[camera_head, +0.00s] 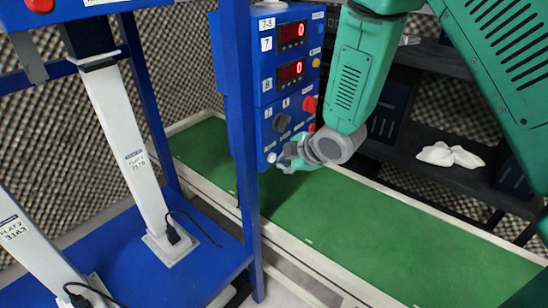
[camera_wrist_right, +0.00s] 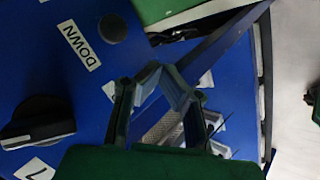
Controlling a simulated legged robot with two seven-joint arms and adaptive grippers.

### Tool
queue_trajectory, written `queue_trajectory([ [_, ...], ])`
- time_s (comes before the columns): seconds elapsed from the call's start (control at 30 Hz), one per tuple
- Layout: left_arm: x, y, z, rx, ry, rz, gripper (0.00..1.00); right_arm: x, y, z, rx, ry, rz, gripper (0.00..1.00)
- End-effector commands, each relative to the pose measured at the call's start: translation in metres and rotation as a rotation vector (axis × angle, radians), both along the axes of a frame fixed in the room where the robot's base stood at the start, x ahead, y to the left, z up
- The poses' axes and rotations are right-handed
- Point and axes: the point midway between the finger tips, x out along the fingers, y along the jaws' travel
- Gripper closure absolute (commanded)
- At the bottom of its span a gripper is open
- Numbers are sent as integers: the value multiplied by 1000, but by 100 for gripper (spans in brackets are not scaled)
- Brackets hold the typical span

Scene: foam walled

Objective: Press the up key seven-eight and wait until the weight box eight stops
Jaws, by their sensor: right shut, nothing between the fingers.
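The blue control box (camera_head: 262,95) labelled 7-8 carries two red displays, 7 (camera_head: 292,31) and 8 (camera_head: 290,70), both reading 0. My right gripper (camera_head: 283,160) is shut and empty at the box's lower end, close to a small pale button (camera_head: 272,157). In the wrist view its fingertips (camera_wrist_right: 162,72) are together in front of the blue panel (camera_wrist_right: 75,90). A black button (camera_wrist_right: 112,28) labelled DOWN is beyond them. I cannot tell whether the fingers touch the panel. The up key cannot be made out. No box marked eight is identifiable. My left gripper is not in view.
A blue frame post (camera_head: 240,150) stands just left of the box. White columns (camera_head: 128,150) stand on a blue base with cables. A black knob (camera_wrist_right: 38,120) sticks out of the panel. Dark shelves (camera_head: 440,170) are at right, above a green floor strip (camera_head: 370,235).

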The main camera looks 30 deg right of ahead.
Motion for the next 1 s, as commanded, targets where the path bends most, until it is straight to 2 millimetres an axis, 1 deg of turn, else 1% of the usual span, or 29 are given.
queue_trajectory([
  [0.37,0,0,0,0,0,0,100,1,0,-1,1,1,0,100],
  [1.0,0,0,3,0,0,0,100,8,3,-1,2,1,0,100],
])
